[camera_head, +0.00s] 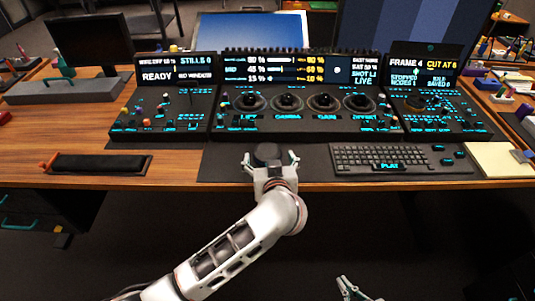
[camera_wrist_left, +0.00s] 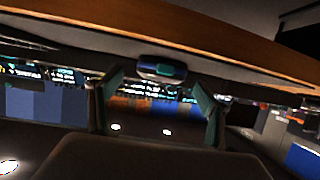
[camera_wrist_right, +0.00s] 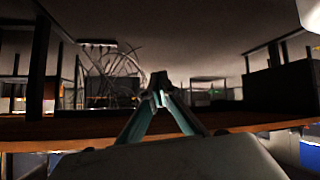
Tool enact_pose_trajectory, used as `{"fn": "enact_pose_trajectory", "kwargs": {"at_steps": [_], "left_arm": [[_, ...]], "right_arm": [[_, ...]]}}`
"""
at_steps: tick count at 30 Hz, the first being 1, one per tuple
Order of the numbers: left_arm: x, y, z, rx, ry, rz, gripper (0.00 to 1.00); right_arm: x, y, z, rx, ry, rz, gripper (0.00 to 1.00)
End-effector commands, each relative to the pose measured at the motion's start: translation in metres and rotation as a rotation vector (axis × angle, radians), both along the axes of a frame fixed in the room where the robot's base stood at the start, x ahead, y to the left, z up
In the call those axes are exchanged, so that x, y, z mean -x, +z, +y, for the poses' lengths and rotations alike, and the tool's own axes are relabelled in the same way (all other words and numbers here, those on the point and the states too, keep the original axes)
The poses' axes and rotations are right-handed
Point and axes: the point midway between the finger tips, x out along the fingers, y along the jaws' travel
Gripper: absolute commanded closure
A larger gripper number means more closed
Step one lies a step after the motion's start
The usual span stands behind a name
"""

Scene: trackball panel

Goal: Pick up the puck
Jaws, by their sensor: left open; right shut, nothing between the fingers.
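The puck (camera_head: 267,153) is a small dark round piece on the dark mat at the desk's front edge, in front of the control panel. It also shows in the left wrist view (camera_wrist_left: 162,68), with a teal patch on it. My left gripper (camera_head: 270,161) is open, its fingers spread to the left and right of the puck; whether they touch it I cannot tell. In the left wrist view my left gripper's fingers (camera_wrist_left: 161,88) stand apart, with the puck just beyond them. My right gripper (camera_wrist_right: 160,97) is shut and empty; it shows low in the head view (camera_head: 347,286), away from the desk.
The panel (camera_head: 305,122) with several trackballs stands behind the puck. A keyboard (camera_head: 395,158) lies to the right, beside a pale pad (camera_head: 497,160). Bare wood (camera_head: 60,137) shows at the left.

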Motion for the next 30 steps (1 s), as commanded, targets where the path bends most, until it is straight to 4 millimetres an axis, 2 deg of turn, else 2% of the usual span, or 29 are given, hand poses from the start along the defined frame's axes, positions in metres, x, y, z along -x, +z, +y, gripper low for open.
{"fn": "enact_pose_trajectory", "kwargs": {"at_steps": [3, 7, 16, 20, 21, 30], "left_arm": [[-0.017, -0.013, 0.004, -0.001, 0.003, 0.004, 0.22], [-0.030, -0.016, 0.005, -0.001, 0.001, 0.002, 0.22], [-0.034, -0.013, 0.005, 0.001, 0.000, -0.001, 0.22], [-0.034, -0.013, 0.005, 0.001, 0.000, -0.001, 0.56], [-0.034, -0.013, 0.005, 0.001, 0.000, -0.001, 0.60], [-0.034, -0.012, 0.005, 0.001, 0.000, -0.002, 0.60]], "right_arm": [[-0.003, -0.006, -0.002, 0.007, 0.001, -0.004, 1.00], [-0.008, -0.007, -0.004, 0.017, 0.002, -0.009, 1.00], [-0.009, -0.003, -0.005, 0.019, 0.003, -0.015, 1.00], [-0.007, -0.004, -0.005, 0.017, 0.002, -0.012, 1.00], [-0.007, -0.005, -0.005, 0.018, 0.002, -0.011, 1.00], [-0.005, -0.008, -0.004, 0.018, 0.002, -0.005, 1.00]]}}
